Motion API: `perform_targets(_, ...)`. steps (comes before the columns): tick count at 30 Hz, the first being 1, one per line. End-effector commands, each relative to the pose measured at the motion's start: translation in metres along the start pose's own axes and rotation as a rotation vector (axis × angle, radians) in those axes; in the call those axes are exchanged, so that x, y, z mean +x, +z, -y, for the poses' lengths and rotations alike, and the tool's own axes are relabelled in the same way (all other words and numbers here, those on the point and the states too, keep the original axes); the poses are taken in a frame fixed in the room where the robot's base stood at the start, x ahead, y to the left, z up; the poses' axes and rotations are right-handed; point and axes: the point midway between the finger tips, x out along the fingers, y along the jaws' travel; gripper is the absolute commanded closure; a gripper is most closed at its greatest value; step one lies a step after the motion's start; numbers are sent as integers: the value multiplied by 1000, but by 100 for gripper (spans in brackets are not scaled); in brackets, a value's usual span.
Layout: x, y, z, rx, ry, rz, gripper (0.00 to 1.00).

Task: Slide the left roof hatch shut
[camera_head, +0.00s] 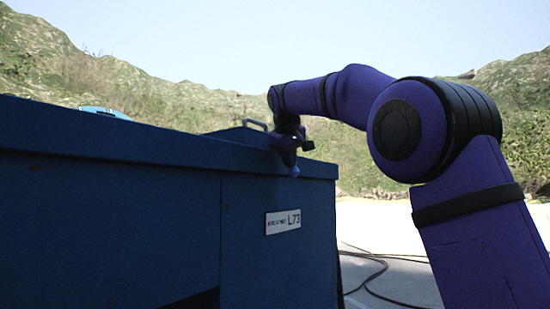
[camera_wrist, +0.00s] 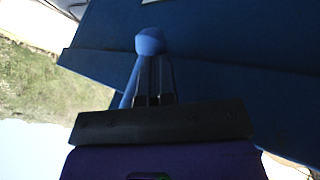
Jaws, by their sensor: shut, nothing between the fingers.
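A blue housing (camera_head: 150,200) fills the left and middle of the head view. Its roof is seen almost edge-on, so the hatches' sliding state is hidden. A raised blue panel (camera_head: 238,133) with a pale bar handle (camera_head: 255,124) shows at the roof's right end; I cannot tell whether it is the left hatch. My gripper (camera_head: 294,171) points down near the housing's upper right edge, to the right of that handle, and is shut and empty. In the wrist view, its closed fingertips (camera_wrist: 150,42) show against the blue housing (camera_wrist: 220,40); contact cannot be told.
A light blue object (camera_head: 105,112) lies on the roof at the left. A white label (camera_head: 283,221) reading L73 is on the housing's side. Dark cables (camera_head: 375,265) lie on the pale ground at the right. Open air surrounds my arm above the roof.

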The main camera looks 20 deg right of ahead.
Motion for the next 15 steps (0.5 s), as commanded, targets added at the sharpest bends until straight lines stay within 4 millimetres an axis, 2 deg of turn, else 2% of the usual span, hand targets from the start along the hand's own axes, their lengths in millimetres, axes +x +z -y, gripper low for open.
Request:
perform_targets(3,10,-3,-15,3,2,2,100)
perform_targets(6,14,-4,-21,2,1,1,100)
perform_targets(15,17,-6,-27,1,2,-1,100)
